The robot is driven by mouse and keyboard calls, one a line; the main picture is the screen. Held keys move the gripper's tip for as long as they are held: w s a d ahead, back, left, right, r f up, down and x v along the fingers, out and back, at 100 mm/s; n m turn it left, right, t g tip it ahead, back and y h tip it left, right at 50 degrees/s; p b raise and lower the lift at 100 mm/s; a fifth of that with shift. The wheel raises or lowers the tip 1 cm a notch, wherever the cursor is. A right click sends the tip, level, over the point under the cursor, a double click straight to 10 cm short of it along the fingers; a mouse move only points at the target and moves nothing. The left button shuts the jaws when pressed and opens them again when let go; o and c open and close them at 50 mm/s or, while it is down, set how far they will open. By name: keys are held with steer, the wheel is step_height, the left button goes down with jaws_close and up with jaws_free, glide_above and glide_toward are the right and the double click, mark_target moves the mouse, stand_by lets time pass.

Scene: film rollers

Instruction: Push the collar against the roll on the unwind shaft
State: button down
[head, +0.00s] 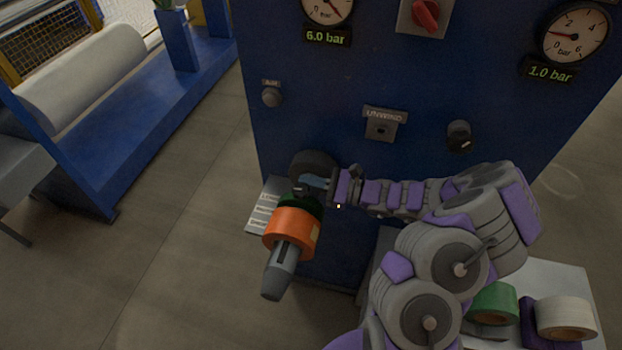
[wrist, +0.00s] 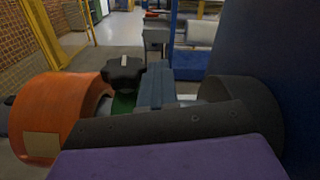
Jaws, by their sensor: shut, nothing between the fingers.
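The orange roll (head: 290,232), with a pale label, sits on the grey unwind shaft (head: 277,278), which points toward the lower left. In the wrist view the roll (wrist: 52,112) is at the left. Behind it, toward the cabinet, is what looks like the collar, a dark green ring (head: 292,204) with a black star knob (wrist: 125,68). Whether it touches the roll is hidden. My gripper (head: 318,184) is shut and empty across the shaft, between the collar and a dark round drum (head: 310,164). Its blue-grey fingers (wrist: 160,86) show close beside the knob.
The blue cabinet (head: 340,90) stands right behind the shaft, with gauges and a selector knob (head: 459,136). A green roll (head: 494,303) and a white roll (head: 566,318) rest on a pale table at the lower right. Open floor lies left of the shaft.

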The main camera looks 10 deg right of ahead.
steer(key=shift+s+a, duration=0.25)
steer(key=shift+s, duration=0.3)
steer(key=shift+s+a, duration=0.25)
steer(key=shift+s, duration=0.45)
steer(key=shift+w, duration=0.1)
steer(key=shift+w+d, duration=0.35)
steer(key=shift+w, duration=0.25)
steer(key=p+v, duration=0.4)
steer(key=v, duration=0.5)
steer(key=shift+p, duration=0.3)
